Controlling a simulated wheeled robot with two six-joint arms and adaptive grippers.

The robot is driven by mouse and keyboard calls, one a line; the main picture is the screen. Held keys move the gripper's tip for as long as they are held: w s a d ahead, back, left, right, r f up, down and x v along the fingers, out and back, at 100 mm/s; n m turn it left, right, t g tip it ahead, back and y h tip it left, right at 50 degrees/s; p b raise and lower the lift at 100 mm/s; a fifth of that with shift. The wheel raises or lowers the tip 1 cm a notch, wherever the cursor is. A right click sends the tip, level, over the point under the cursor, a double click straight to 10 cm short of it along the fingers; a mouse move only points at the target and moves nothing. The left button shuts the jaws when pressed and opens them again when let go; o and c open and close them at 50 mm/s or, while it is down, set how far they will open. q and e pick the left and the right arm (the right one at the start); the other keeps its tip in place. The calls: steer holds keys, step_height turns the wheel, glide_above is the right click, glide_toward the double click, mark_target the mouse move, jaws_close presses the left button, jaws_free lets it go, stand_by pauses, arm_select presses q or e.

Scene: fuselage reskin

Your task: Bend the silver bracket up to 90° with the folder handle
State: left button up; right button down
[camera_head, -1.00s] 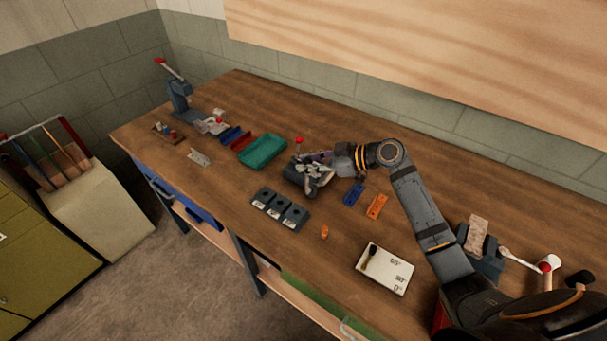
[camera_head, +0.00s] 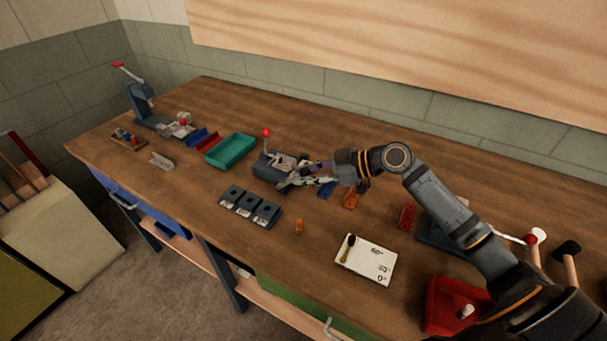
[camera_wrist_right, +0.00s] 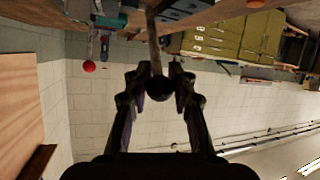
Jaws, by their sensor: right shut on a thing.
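The folder (camera_head: 268,172) is a dark block with an upright red knob (camera_head: 265,132) on the middle of the bench. My right gripper (camera_head: 290,184) is at its right side. The right wrist view shows the fingers shut around the folder handle (camera_wrist_right: 183,90), a rod ending in a dark ball. A pale grey piece shows on the folder, possibly the silver bracket (camera_head: 287,161); the gripper partly hides it, and its bend angle is unclear. My left gripper is out of view.
A teal tray (camera_head: 231,150) lies left of the folder, a dark three-hole block (camera_head: 251,206) in front. A white angle card (camera_head: 366,260) and an orange cylinder (camera_head: 299,226) lie nearer. Bare wood separates these.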

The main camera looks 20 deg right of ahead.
steer(key=shift+s+d+f, duration=0.15)
steer(key=shift+s+f, duration=0.05)
steer(key=shift+f, duration=0.1)
steer(key=c, duration=1.1)
jaws_free()
steer(key=shift+s+r, duration=0.1)
step_height(320, 180, up, 10)
